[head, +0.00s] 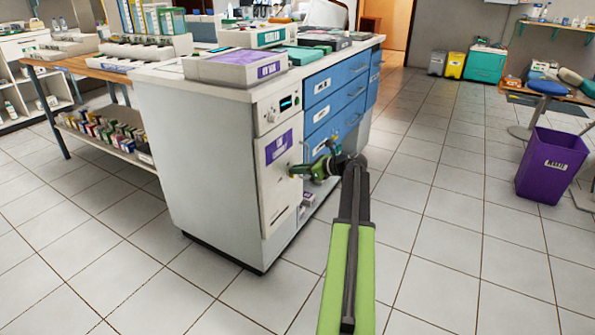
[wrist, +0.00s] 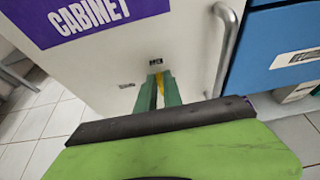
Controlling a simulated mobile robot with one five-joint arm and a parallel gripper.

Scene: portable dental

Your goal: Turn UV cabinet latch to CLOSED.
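The UV cabinet (head: 278,180) is the white door at the end of the counter unit, with a purple label. In the wrist view its label (wrist: 95,16) reads CABINET. The yellow latch (wrist: 160,84) is low on the door face, between the green fingers of my gripper (wrist: 160,88), which look closed on it. One small dark marking (wrist: 155,62) lies just above the fingertips and another (wrist: 126,86) to their left; neither is readable. In the head view my gripper (head: 297,172) reaches the door from the right. The latch's exact angle is partly hidden by the fingers.
A silver door handle (wrist: 226,45) rises right of my fingers. Blue drawers (head: 335,95) adjoin the cabinet, with a control panel (head: 280,108) above its door. A purple bin (head: 550,165) stands at right. The tiled floor (head: 430,230) is clear.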

